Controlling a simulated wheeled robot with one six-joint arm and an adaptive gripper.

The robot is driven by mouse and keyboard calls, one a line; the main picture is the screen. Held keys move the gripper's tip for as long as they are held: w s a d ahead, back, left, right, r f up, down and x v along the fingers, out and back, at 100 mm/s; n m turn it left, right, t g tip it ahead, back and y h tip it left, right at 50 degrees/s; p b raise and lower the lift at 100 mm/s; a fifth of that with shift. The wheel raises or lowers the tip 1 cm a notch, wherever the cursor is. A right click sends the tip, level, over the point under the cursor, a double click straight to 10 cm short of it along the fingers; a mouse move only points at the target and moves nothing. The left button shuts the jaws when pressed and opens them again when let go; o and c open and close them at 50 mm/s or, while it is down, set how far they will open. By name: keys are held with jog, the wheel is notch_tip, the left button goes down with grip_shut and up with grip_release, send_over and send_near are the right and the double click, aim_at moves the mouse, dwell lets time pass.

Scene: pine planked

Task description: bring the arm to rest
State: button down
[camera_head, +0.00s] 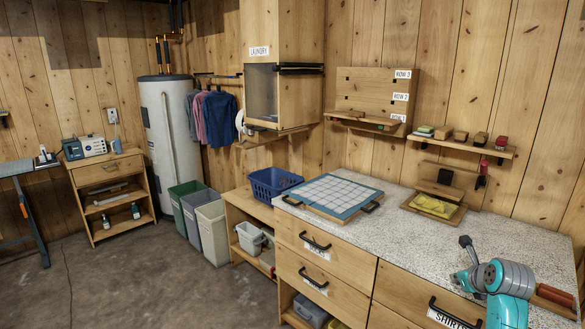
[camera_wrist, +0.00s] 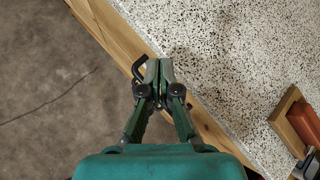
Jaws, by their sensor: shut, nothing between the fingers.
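My gripper (camera_wrist: 159,68) shows in the wrist view with its two green and dark fingers together and nothing between them. It is over the front edge of the speckled counter (camera_wrist: 250,50), near a dark drawer handle (camera_wrist: 139,67). I cannot tell its height above the edge. In the head view my teal and grey arm (camera_head: 508,280) is folded at the lower right, over the right end of the counter.
A blue-edged grid board (camera_head: 332,193) and a wooden tray with a yellow cloth (camera_head: 433,206) lie on the counter. A wooden holder (camera_wrist: 300,118) is at the wrist view's right. Wall shelves (camera_head: 460,146) hang behind. Open concrete floor (camera_head: 150,270) lies left.

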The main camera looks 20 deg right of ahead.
jog(key=s+a+f+n+t, duration=0.1)
jog(key=a+f+n+t, duration=0.1)
jog(key=a+f+n, duration=1)
jog(key=s+a+f+n+t, duration=0.1)
jog(key=s+a+f+n, duration=0.3)
jog(key=a, duration=0.6)
jog(key=s+a+f+n, duration=0.1)
jog(key=s+a+f, duration=0.35)
jog(key=a, duration=0.65)
jog(key=s+a+r+n+t+y, duration=0.2)
jog(key=s+a+n, duration=0.8)
jog(key=s, duration=0.4)
jog(key=s+a+r+n+y, duration=0.1)
jog(key=s+a+r+n, duration=0.2)
jog(key=s+r+n, duration=0.2)
jog(key=s+a+r+n+t+y, duration=0.1)
jog(key=s+a+r+n+y, duration=0.1)
jog(key=s+r+n, duration=0.3)
jog(key=s+a+n, duration=0.1)
jog(key=s, duration=0.2)
jog(key=shift+s+r+n+t, duration=0.2)
jog(key=shift+s+n+t, duration=0.1)
jog(key=shift+s, duration=0.1)
